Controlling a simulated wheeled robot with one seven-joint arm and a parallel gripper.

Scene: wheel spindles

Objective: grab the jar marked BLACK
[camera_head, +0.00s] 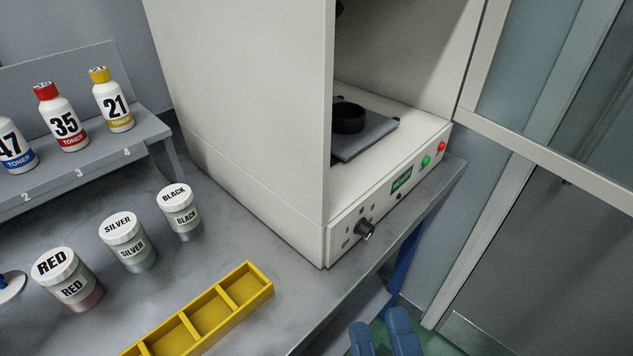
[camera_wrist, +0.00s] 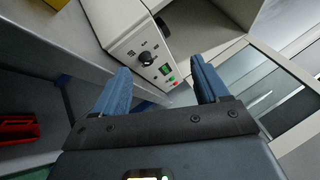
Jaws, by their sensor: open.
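The jar marked BLACK (camera_head: 180,212) stands upright on the grey bench, with a white lid and a dark label text. It is the rightmost and farthest of the three jars, left of the white machine. My gripper (camera_head: 381,338) shows its blue fingertips at the bottom edge of the head view, low in front of the bench and right of the jar. In the wrist view, my gripper (camera_wrist: 160,86) has its two blue fingers apart with nothing between them. The BLACK jar is not visible in the wrist view.
The SILVER jar (camera_head: 128,243) and RED jar (camera_head: 68,279) stand left of it. A yellow divided tray (camera_head: 262,283) lies in front. The white machine (camera_head: 262,130) stands at right. Toner bottles (camera_head: 63,118) sit on a raised shelf behind. A red bin (camera_wrist: 18,129) shows below.

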